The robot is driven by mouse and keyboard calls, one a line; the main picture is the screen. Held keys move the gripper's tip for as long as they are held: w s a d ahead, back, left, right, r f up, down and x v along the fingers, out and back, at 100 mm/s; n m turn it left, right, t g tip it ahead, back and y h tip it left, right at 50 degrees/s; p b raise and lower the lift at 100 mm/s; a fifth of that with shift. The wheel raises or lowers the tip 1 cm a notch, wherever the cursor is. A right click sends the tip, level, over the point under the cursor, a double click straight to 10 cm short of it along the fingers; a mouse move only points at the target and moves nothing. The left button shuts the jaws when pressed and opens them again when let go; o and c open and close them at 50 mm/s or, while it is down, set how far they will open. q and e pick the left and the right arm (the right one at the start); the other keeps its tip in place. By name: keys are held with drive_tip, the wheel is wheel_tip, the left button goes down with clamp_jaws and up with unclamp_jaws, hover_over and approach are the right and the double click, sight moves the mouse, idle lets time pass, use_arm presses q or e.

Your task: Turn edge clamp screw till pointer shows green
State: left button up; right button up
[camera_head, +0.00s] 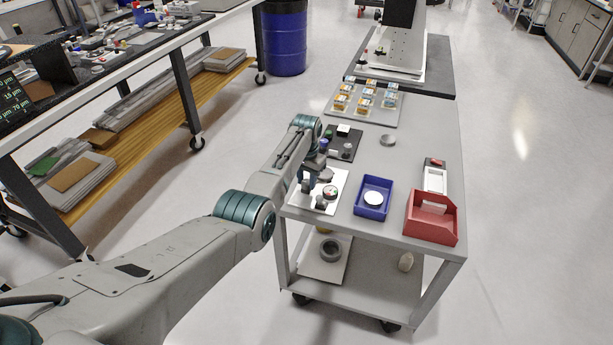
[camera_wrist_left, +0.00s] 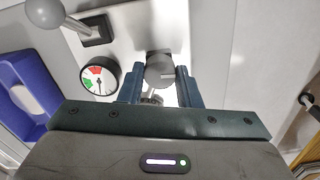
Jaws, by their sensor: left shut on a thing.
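The clamp fixture is a pale plate (camera_head: 300,199) on the near left corner of the grey cart. A grey round screw knob (camera_wrist_left: 160,71) sits between the two fingers of my left gripper (camera_wrist_left: 157,84), which is shut on it. In the head view my left gripper (camera_head: 309,180) is over the plate and partly hides the knob. A round dial (camera_wrist_left: 99,78) with white, red and green areas is beside the gripper, and it also shows in the head view (camera_head: 330,191). Its dark pointer is small; I cannot tell surely which colour it shows. My right gripper is out of view.
A blue tray (camera_head: 359,209) holding a white disc (camera_head: 374,198) and a red bin (camera_head: 432,232) stand right of the fixture. A ball-ended lever (camera_wrist_left: 45,12) rises near the dial. A grey disc (camera_head: 388,140) and a board of small parts (camera_head: 380,113) lie farther back.

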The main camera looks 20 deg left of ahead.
sight(307, 182)
use_arm(q)
drive_tip(key=shift+m+p, duration=0.35)
drive_tip(key=shift+m, duration=0.85)
drive_tip(key=o, duration=1)
drive_tip(key=shift+c, duration=0.2)
drive_tip(key=shift+r, duration=0.1)
wheel_tip(307, 182, up, 11)
drive_tip(key=b, duration=0.1)
drive_tip(key=shift+f, duration=0.2)
